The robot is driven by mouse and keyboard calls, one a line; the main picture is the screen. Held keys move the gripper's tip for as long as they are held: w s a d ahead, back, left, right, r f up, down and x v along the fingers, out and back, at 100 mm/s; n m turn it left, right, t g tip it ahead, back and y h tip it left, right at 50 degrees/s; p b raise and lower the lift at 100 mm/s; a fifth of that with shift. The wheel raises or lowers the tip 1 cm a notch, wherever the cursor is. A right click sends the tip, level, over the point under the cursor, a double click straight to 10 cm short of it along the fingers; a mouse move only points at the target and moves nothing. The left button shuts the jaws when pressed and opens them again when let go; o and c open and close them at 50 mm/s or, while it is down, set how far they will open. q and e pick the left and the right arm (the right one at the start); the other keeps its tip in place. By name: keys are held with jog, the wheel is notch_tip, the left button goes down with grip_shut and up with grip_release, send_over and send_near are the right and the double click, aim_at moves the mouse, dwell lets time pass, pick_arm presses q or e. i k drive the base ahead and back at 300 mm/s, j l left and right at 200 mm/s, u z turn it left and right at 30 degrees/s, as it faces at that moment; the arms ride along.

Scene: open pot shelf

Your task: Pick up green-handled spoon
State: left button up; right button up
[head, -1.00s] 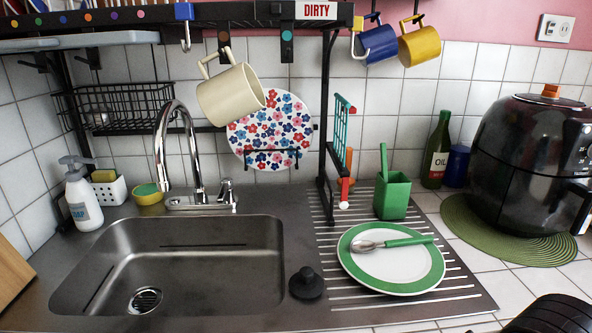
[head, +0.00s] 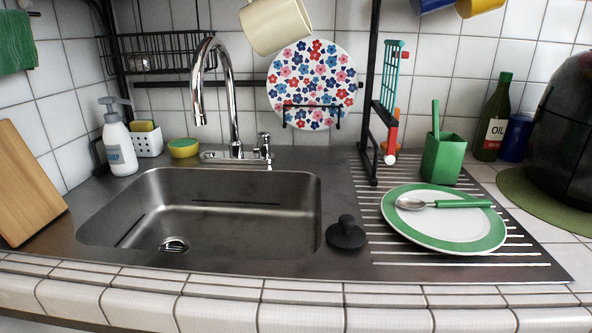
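The green-handled spoon (head: 445,204) lies on the white plate with a green rim (head: 466,245), on the ridged drainboard right of the sink. Its metal bowl points left and its green handle points right. Nothing covers it. Neither of my grippers shows in the head view now.
A green holder (head: 443,159) with a green handle upright in it stands just behind the plate. A black sink plug (head: 346,233) sits to the plate's left, beside the sink (head: 205,215). A black rack post (head: 371,90) rises behind. An oil bottle (head: 494,125) and black appliance (head: 565,140) stand right.

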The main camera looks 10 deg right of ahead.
aim_at(409, 204)
jog(key=z, duration=1.25)
